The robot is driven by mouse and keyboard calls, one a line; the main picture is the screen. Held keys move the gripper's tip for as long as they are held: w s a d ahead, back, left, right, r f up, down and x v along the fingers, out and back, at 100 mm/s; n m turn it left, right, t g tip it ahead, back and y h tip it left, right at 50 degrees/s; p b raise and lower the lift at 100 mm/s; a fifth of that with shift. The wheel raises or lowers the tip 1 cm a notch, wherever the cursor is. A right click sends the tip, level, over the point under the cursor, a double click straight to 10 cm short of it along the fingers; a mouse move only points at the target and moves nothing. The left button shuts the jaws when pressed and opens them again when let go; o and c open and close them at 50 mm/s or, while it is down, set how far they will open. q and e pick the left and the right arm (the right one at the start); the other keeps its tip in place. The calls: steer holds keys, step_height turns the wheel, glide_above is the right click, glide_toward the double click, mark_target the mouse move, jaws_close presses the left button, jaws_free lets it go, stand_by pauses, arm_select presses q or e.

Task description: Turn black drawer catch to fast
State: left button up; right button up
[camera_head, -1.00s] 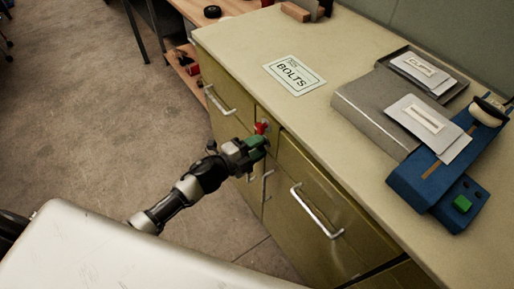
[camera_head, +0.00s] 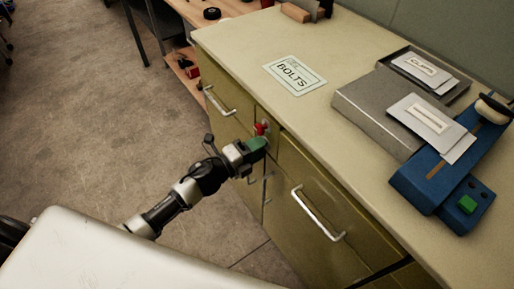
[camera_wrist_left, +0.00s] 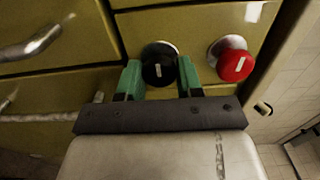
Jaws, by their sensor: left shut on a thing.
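The black drawer catch (camera_wrist_left: 159,72) is a round knob with a short white mark, on the green-yellow cabinet front. In the left wrist view it sits between the two green fingers of my left gripper (camera_wrist_left: 160,78), which is shut on it. The white mark runs roughly along the fingers in that view. In the head view my left gripper (camera_head: 257,144) is at the cabinet front and hides the black catch. A red catch (camera_wrist_left: 233,64) is beside it, apart from the fingers; it also shows in the head view (camera_head: 262,128). My right gripper is not in view.
Drawer handles (camera_head: 317,213) stick out on the cabinet front (camera_head: 300,180) near my left gripper. On the worktop (camera_head: 300,115) are a BOLTS card (camera_head: 295,75), grey metal trays (camera_head: 372,112) and a blue device (camera_head: 432,178) with a green button. Open floor lies to the left.

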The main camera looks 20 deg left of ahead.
arm_select(q)
steer(key=shift+f, duration=0.1)
steer(key=o, duration=0.9)
steer(key=shift+s, duration=0.1)
steer(key=v, duration=1)
steer(key=shift+s+a+b, duration=0.25)
steer(key=shift+a+b, duration=0.05)
steer(key=shift+b, duration=0.1)
